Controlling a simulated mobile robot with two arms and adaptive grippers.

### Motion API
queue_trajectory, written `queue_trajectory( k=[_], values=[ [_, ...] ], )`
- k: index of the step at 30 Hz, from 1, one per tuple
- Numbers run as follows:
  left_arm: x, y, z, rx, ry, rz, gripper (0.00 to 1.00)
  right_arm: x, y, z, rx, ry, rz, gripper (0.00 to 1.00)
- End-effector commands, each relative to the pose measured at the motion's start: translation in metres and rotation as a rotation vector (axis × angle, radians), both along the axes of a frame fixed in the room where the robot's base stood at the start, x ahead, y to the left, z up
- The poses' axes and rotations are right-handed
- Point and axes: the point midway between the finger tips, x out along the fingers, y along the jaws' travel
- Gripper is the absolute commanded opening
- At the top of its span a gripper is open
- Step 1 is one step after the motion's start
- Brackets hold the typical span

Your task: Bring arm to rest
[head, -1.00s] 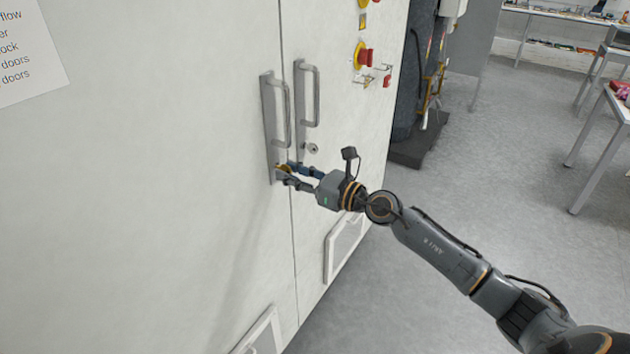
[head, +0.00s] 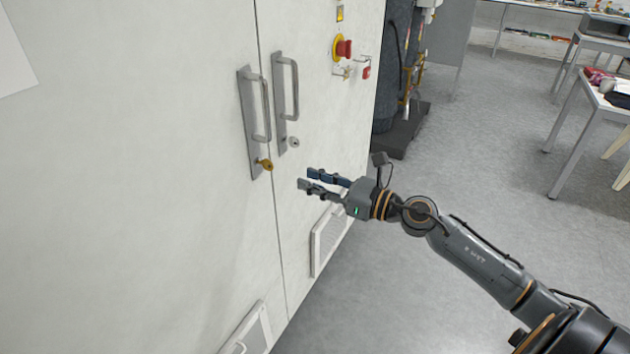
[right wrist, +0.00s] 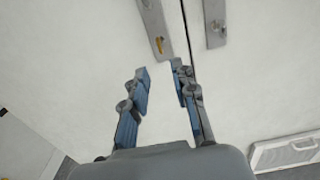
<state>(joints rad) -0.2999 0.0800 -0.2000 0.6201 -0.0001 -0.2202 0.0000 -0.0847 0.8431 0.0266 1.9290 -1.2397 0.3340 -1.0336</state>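My right gripper (head: 304,179) is in front of the white cabinet doors, apart from them, with nothing between its fingers. In the right wrist view my right gripper (right wrist: 160,73) has its two blue-padded fingers apart with a clear gap. A brass key or knob (head: 264,164) sits at the bottom of the left door's handle plate (head: 247,120), left of the fingers. It also shows in the right wrist view (right wrist: 160,46), just beyond the fingertips. My left gripper is not in view.
The right door has its own handle (head: 288,90) and a lock (head: 294,142). A red emergency button (head: 344,47) is above on the cabinet. Vent panels (head: 328,238) are low on the doors. Open grey floor (head: 430,180) lies to the right, with a table (head: 600,105) beyond.

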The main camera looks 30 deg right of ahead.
Motion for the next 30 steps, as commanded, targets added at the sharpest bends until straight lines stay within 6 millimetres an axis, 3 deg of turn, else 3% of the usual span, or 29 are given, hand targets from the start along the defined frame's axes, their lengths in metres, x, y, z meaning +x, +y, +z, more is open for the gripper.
queue_trajectory(
  k=[10, 14, 17, 22, 26, 30],
  values=[
    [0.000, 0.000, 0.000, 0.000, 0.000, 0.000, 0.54, 0.001, -0.002, -0.005, 0.021, 0.014, -0.009, 0.27],
    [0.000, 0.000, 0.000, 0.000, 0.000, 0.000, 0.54, 0.009, -0.022, -0.042, 0.191, 0.123, -0.081, 0.27],
    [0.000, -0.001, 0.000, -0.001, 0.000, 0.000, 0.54, 0.013, -0.048, -0.100, 0.439, 0.274, -0.194, 0.27],
    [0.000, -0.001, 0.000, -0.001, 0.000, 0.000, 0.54, -0.004, -0.085, -0.224, 0.903, 0.535, -0.442, 0.27],
    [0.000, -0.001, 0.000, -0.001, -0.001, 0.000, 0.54, -0.039, -0.097, -0.318, 1.210, 0.693, -0.642, 0.27],
    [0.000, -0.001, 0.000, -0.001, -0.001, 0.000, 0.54, -0.093, -0.094, -0.411, 1.502, 0.827, -0.875, 0.27]
  ],
)
